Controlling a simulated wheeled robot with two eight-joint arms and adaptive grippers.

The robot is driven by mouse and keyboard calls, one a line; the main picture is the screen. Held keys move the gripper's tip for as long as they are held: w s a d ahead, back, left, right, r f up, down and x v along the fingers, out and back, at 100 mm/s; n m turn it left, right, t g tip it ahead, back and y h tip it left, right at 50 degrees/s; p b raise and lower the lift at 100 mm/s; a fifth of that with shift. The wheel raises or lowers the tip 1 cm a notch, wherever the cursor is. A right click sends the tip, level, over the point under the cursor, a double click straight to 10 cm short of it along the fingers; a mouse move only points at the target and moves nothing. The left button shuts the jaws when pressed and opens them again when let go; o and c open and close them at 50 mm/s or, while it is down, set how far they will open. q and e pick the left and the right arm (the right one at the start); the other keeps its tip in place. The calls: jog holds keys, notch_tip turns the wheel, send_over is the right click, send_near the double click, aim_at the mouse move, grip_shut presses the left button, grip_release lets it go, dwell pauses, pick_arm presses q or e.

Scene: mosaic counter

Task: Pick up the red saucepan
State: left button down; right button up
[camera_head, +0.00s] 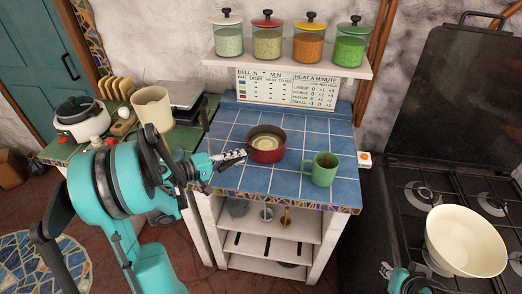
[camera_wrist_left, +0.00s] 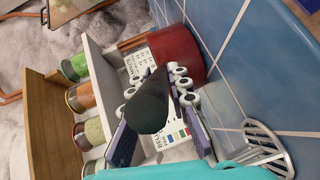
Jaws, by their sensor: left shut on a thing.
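The red saucepan (camera_head: 266,146) is at the middle of the blue-tiled counter, with a pale round inside. My left gripper (camera_head: 232,157) is at its left side. In the left wrist view my left gripper (camera_wrist_left: 157,92) is shut on the saucepan's dark handle (camera_wrist_left: 148,108), and the red pan wall (camera_wrist_left: 175,55) shows just beyond the fingers, close by the blue tiles. I cannot tell whether its base touches the tiles. A teal and black part of my right arm shows at the bottom right of the head view; its fingers are too unclear to read.
A green mug (camera_head: 322,170) stands right of the saucepan near the counter's front edge. The shelf (camera_head: 285,62) above holds several jars. A cream bowl (camera_head: 466,242) sits on the stove at right. A cream pitcher (camera_head: 152,108) stands left. Tiles behind the saucepan are clear.

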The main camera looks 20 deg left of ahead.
pick_arm(q)
jog(key=shift+r, duration=0.1)
jog(key=shift+r+p, duration=0.3)
jog(key=shift+r, duration=0.05)
notch_tip(320, 180, up, 4)
jog(key=shift+f+p, duration=0.2)
jog(key=shift+p, duration=0.7)
jog(key=s+d+r+p, duration=0.3)
jog(key=d+r, duration=0.3)
jog(key=d, duration=0.5)
jog(key=shift+d+r+p, duration=0.15)
jog(key=shift+r+p, duration=0.15)
jog(key=shift+p, duration=0.1)
jog(key=c, duration=2.1)
grip_release()
grip_shut()
